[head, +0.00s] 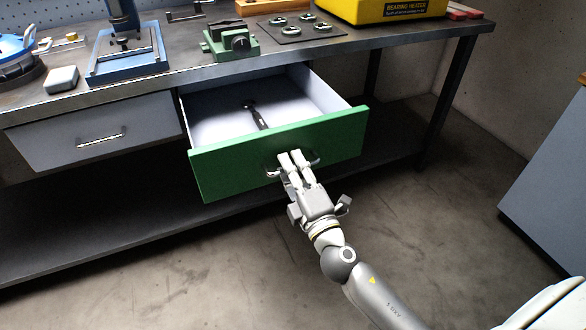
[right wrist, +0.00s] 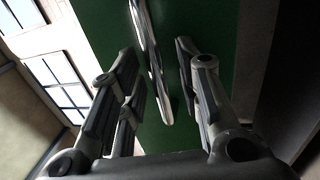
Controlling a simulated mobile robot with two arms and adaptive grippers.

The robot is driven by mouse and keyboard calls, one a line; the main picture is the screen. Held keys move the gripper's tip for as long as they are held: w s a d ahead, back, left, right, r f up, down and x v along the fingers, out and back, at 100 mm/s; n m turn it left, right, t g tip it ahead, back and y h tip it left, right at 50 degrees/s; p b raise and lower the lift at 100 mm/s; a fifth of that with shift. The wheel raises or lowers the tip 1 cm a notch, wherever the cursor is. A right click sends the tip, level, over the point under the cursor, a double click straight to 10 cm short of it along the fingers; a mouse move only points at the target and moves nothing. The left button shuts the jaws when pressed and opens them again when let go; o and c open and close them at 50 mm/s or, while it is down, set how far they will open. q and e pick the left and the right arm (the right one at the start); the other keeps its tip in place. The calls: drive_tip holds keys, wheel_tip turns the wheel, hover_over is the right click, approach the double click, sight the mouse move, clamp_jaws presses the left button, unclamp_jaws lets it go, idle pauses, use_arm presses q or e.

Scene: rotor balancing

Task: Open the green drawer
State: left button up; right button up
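The green drawer (head: 340,138) is pulled well out from under the workbench, its pale inside showing. A dark tool (head: 257,115) lies in it. The drawer's metal handle (head: 314,161) is on the green front and also shows in the right wrist view (right wrist: 152,50). My right gripper (head: 292,157) is at the handle. In the right wrist view its fingers (right wrist: 160,75) stand on either side of the handle bar, with gaps visible between bar and fingers. My left gripper is in neither view.
A closed grey drawer (head: 95,130) is left of the green one. The bench top holds a blue press (head: 125,62), a green vise (head: 230,40), a mat with several rings and a yellow bearing heater (head: 385,10). The floor in front is clear.

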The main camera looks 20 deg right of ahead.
drive_tip(key=s+f, duration=0.2)
drive_tip(key=s, duration=0.9)
drive_tip(key=shift+s+d, duration=0.2)
drive_tip(key=shift+s, duration=0.2)
drive_tip(key=shift+d, duration=0.1)
